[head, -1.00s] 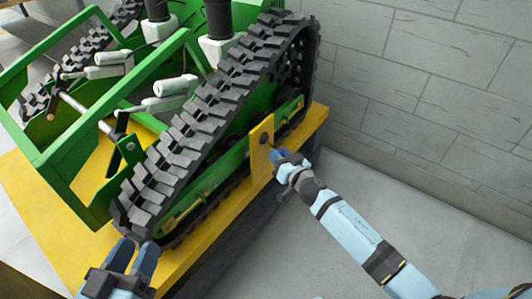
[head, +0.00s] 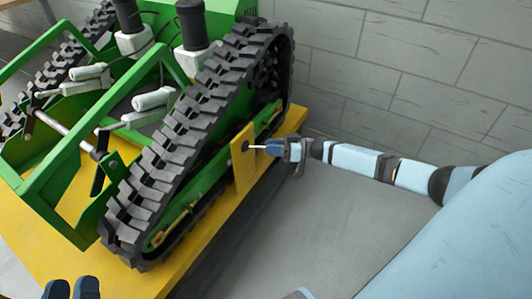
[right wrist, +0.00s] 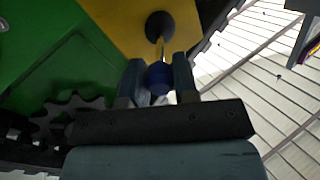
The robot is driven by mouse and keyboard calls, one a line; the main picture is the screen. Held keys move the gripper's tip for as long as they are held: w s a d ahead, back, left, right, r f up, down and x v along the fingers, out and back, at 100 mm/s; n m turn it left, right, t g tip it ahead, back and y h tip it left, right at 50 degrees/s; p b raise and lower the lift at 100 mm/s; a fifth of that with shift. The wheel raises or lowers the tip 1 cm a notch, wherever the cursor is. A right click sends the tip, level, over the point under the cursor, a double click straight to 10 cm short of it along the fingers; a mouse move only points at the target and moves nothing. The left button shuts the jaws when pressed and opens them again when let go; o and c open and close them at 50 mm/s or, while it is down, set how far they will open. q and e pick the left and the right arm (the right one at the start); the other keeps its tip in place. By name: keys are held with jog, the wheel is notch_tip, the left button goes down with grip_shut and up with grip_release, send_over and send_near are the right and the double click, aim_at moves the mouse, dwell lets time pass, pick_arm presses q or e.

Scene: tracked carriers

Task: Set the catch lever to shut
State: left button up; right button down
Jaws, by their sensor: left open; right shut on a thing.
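The catch lever (head: 257,147) is a thin pale rod on a dark round pivot, on the yellow plate (head: 243,170) at the side of the green tracked carrier (head: 208,180). It points right in the head view. In the right wrist view its blue knob (right wrist: 158,78) sits between my fingers, below the dark pivot (right wrist: 160,26). My right gripper (head: 274,147) is shut on the lever's end, which the fingers partly hide. My left gripper (head: 72,289) is open and empty at the bottom left edge, partly out of frame. No shut or open marking is readable.
The black rubber track (head: 165,165) runs close beside the plate. The carrier stands on a yellow platform (head: 190,262) with a dark side. A grey block wall (head: 400,75) stands behind. The grey floor (head: 340,215) right of the platform is clear.

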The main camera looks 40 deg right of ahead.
pick_arm(q)
jog(key=shift+w+d+f+g+b, duration=0.15)
jog(key=shift+f+g+b, duration=0.35)
jog(key=shift+f, duration=0.75)
pick_arm(e)
jog(key=shift+w+d+n+g+y, duration=0.3)
jog(key=shift+w+n+g+y, duration=0.3)
jog(key=shift+g, duration=0.3)
jog(key=shift+s, duration=0.1)
jog(key=c, duration=0.9)
grip_release()
jog(key=shift+a, duration=0.1)
pick_arm(q)
jog(key=shift+a+r+y+p, duration=0.35)
jog(key=shift+r+p, duration=0.25)
jog(key=shift+p, duration=0.6)
pick_arm(e)
jog(key=v, duration=1.3)
jog(key=shift+s+d, duration=0.15)
jog(key=shift+d, duration=0.25)
pick_arm(q)
jog(key=shift+r, duration=0.2)
